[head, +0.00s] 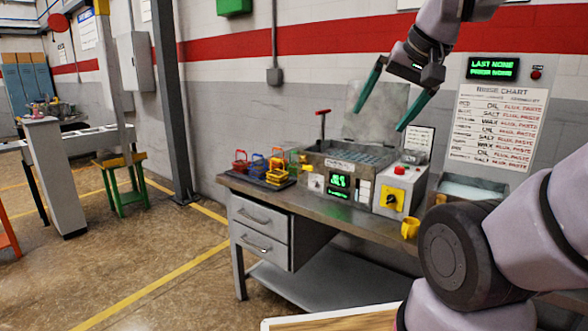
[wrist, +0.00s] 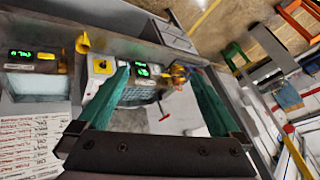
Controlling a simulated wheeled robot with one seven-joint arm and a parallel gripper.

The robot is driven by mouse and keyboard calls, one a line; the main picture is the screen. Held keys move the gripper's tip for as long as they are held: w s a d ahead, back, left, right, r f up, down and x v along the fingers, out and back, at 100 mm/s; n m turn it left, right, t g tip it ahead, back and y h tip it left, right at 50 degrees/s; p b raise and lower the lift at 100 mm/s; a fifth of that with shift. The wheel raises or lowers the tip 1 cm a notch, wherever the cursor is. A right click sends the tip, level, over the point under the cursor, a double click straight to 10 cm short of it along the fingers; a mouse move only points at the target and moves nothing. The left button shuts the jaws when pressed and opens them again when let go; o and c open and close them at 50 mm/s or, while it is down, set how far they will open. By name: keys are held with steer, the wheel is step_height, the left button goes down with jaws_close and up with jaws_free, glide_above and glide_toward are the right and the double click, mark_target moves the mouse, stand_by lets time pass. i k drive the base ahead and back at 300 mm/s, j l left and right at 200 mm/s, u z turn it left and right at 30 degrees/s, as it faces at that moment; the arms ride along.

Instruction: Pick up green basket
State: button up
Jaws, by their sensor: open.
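A small green basket (head: 292,158) is partly visible at the right back of a cluster of coloured wire baskets on the left end of the workbench. A yellow basket (head: 276,171) stands in front of it and partly hides it. In the wrist view the baskets are a small mixed cluster near the right fingertip, and I cannot pick out the green one. My gripper (head: 378,121) is open and empty, high above the bench and to the right of the baskets. Its two green fingers also frame the wrist view (wrist: 158,70).
Red (head: 240,160) and blue (head: 258,164) baskets share the dark tray. The furnace tank (head: 345,160) with an open lid and a control box (head: 399,190) stand to their right. A yellow mug (head: 410,228) sits near the front edge.

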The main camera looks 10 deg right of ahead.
mark_target(292, 168)
steer(key=i+j+z, duration=0.1)
steer(key=i+j, duration=0.15)
steer(key=j, duration=0.15)
steer(key=i+j+z, duration=0.15)
steer(key=i+j, duration=0.15)
steer(key=i+j+z, duration=0.1)
steer(key=j, duration=0.45)
steer(key=i+j+z, duration=0.15)
steer(key=i+j, duration=0.2)
steer(key=j, duration=0.15)
steer(key=i+j+z, duration=0.1)
steer(key=j, duration=0.4)
steer(key=i+j+z, duration=0.15)
steer(key=j, duration=0.35)
steer(key=i+j+z, duration=0.1)
steer(key=i+j, duration=0.15)
steer(key=j, duration=0.3)
steer(key=i+j+z, duration=0.1)
steer(key=j, duration=0.4)
